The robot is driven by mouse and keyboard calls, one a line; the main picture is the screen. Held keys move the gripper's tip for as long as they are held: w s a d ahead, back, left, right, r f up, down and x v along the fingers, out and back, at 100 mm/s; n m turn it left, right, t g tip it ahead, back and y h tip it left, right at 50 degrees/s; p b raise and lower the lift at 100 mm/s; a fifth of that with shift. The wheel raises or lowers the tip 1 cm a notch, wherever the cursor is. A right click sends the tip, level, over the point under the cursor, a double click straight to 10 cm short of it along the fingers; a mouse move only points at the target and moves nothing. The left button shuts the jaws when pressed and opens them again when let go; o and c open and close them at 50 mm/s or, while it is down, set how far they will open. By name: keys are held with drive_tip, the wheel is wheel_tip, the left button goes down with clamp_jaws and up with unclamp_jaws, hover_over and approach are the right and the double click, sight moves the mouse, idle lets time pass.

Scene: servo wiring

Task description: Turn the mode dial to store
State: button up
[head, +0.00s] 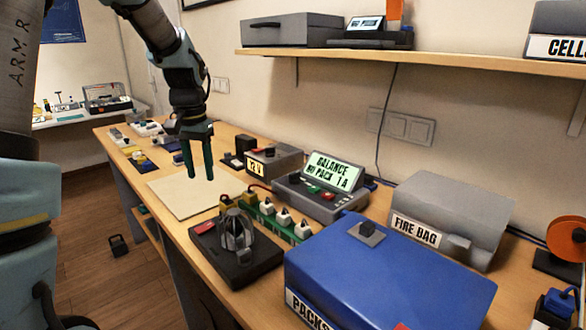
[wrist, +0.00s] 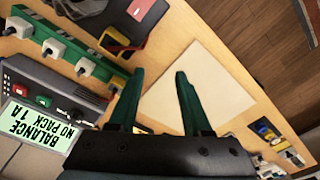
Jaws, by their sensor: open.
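The grey charger (head: 290,186) stands at mid-table in the head view, its lit screen (head: 334,170) reading "BALANCE NO PACK 1A". It also shows at the left of the wrist view (wrist: 22,70), with red and green controls on its panel. A dark knob-like part (wrist: 88,95) is on that panel, partly near my finger; I cannot read any dial marking or the word store. My gripper (head: 200,174) is open and empty, pointing down above the pale mat, left of the charger. Its two green fingers (wrist: 158,78) are apart in the wrist view.
A green strip with several white plugs (head: 282,217) lies before the charger. A black stand (head: 236,250), a blue packs box (head: 390,275) and a grey fire bag (head: 450,210) are nearby. A 12 V supply (head: 272,164) stands behind. The pale mat (head: 170,196) is bare.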

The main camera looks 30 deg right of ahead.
drive_tip(key=w+d+r+m, duration=0.2)
drive_tip(key=d+m, duration=0.1)
drive_tip(key=d, duration=0.8)
drive_tip(key=m+p, duration=0.1)
drive_tip(key=m, duration=0.3)
approach(293, 173)
drive_tip(key=shift+g, duration=0.4)
drive_tip(key=f+p, duration=0.1)
drive_tip(key=f, duration=0.3)
drive_tip(key=f+p, duration=0.1)
drive_tip(key=f, duration=0.3)
drive_tip(key=shift+w+f, duration=0.25)
drive_tip(key=shift+f, duration=0.05)
drive_tip(key=shift+c, duration=0.3)
clamp_jaws()
